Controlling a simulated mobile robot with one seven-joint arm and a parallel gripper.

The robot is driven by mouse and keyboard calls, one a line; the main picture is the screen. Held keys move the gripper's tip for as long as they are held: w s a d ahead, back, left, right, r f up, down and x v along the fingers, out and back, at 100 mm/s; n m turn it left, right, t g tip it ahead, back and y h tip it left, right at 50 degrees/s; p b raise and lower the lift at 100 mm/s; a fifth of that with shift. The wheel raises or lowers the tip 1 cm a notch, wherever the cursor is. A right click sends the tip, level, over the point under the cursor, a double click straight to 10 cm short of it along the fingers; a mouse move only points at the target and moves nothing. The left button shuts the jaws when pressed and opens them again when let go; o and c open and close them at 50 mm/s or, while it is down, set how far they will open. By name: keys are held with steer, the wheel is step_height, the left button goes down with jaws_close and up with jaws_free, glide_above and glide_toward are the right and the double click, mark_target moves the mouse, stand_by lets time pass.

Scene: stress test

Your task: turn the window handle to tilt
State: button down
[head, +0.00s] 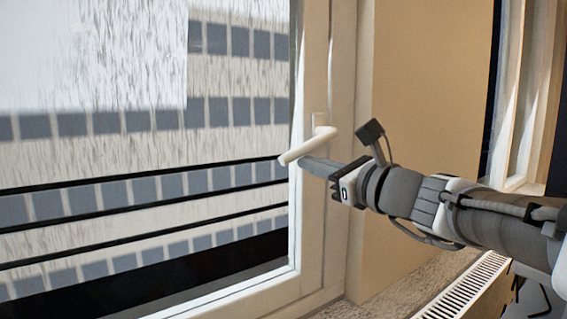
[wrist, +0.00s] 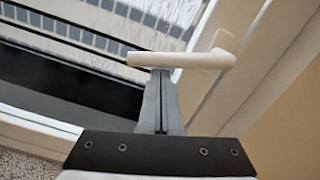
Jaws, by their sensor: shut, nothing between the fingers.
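The window handle (head: 309,147) is cream-white and sits on the right side of the window frame (head: 312,240). Its lever points left and slightly down in the head view. My gripper (head: 305,163) is shut and empty, with its fingertips at the underside of the lever. In the wrist view the handle (wrist: 180,60) lies across the top of the closed fingers (wrist: 160,75), which meet it near the lever's free end. Whether the fingertips touch the lever or stop just short of it, I cannot tell. The window looks closed.
A sill (head: 385,300) runs below the window, with a slotted white radiator grille (head: 467,290) at the lower right. A beige wall (head: 430,90) stands right of the frame. A second window frame (head: 535,100) is at the far right.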

steer(key=shift+s+a+r+m+p, duration=0.15)
steer(key=shift+a+r+m+p, duration=0.1)
steer(key=shift+r+m, duration=0.3)
steer(key=shift+s+a+r+m+p, duration=0.1)
steer(key=shift+r+m+p, duration=0.2)
steer(key=shift+m, duration=0.35)
steer(key=shift+s+a+r, duration=0.1)
steer(key=shift+a+r, duration=0.05)
steer(key=shift+r, duration=0.3)
